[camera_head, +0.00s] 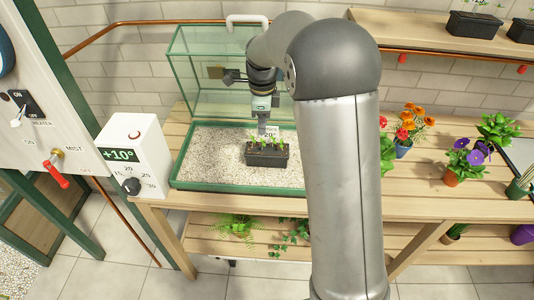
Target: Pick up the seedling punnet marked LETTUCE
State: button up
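A black punnet (267,156) with small green seedlings stands upright on the pale gravel inside a green-framed glass case (236,188). Its marking is too small to read, so I cannot tell whether it says LETTUCE. My gripper (262,129) points down inside the case, at the seedlings and just above or behind the punnet. I cannot tell whether its fingers touch the punnet or how far apart they are. Two more black planters, one (474,25) and another (522,31), stand on the upper right shelf; no marking is readable on them.
A white control box (135,158) reading +10° stands left of the case. Flowering pots, including a purple-flowered one (463,165), stand on the wooden bench (420,196) at right. My arm hides the bench's middle. The gravel left of the punnet is clear.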

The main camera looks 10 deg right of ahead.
aim_at(268, 134)
jog(key=f, duration=0.1)
jog(key=d+f, duration=0.1)
jog(key=f, duration=0.2)
jog(key=shift+s+d+p, duration=0.15)
jog(key=shift+d+p, duration=0.1)
jog(key=shift+p, duration=0.15)
jog(key=shift+f, duration=0.6)
grip_shut()
dwell(0.5)
